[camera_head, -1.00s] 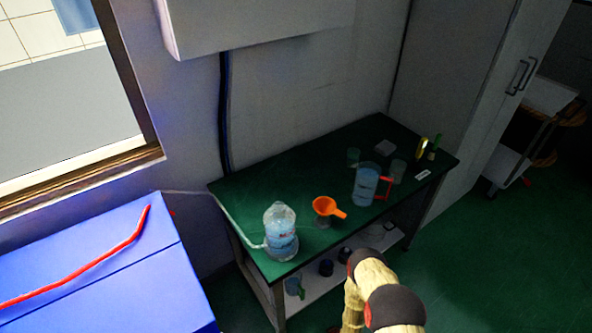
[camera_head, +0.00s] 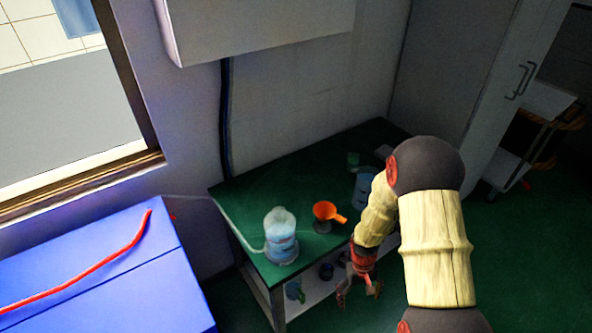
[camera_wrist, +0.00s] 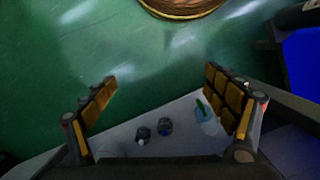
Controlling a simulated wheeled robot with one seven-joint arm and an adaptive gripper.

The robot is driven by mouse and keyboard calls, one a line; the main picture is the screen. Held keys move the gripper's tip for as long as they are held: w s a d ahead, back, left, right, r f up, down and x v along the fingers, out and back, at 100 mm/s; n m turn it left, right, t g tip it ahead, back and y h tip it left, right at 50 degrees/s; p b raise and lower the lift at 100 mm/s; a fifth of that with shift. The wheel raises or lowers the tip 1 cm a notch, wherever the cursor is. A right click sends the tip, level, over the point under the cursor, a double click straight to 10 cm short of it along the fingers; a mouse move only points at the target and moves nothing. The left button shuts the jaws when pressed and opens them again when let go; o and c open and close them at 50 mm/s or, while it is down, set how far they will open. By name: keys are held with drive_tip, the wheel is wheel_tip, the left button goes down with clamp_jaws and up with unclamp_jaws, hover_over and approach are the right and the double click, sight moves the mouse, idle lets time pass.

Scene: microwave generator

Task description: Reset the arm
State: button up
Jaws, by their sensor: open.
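My gripper (camera_head: 360,290) hangs at the front edge of the green-topped table (camera_head: 240,190), below the level of the tabletop, in the head view. In the wrist view my gripper (camera_wrist: 165,95) has its two padded fingers spread wide, with nothing between them. My arm, in pale wood-like links with dark joints, reaches in from the lower right of the head view. It hides the right part of the table and some of what stands there.
On the table stand a clear water bottle (camera_head: 281,235), an orange funnel (camera_head: 326,211) and a partly hidden clear jug (camera_head: 364,186). The lower shelf (camera_wrist: 180,110) holds small dark vessels (camera_wrist: 166,126). A blue box (camera_head: 110,270) stands left. Green floor lies right.

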drive_tip(key=s+r+t, duration=0.2)
drive_tip(key=s+r, duration=0.3)
drive_tip(key=r, duration=1)
drive_tip(key=s+a+r+m+t+p, duration=0.1)
drive_tip(key=s+r+t, duration=0.2)
drive_tip(key=r, duration=1.3)
drive_tip(key=s+a+r+t, duration=0.1)
drive_tip(key=s+r, duration=0.6)
drive_tip(key=r, duration=0.8)
drive_tip(key=shift+s+r+m+t+y+p, duration=0.15)
drive_tip(key=shift+r+m+t+y+p, duration=0.25)
drive_tip(key=shift+t, duration=0.4)
drive_tip(key=shift+a, duration=0.1)
drive_tip(key=shift+c, duration=1.2)
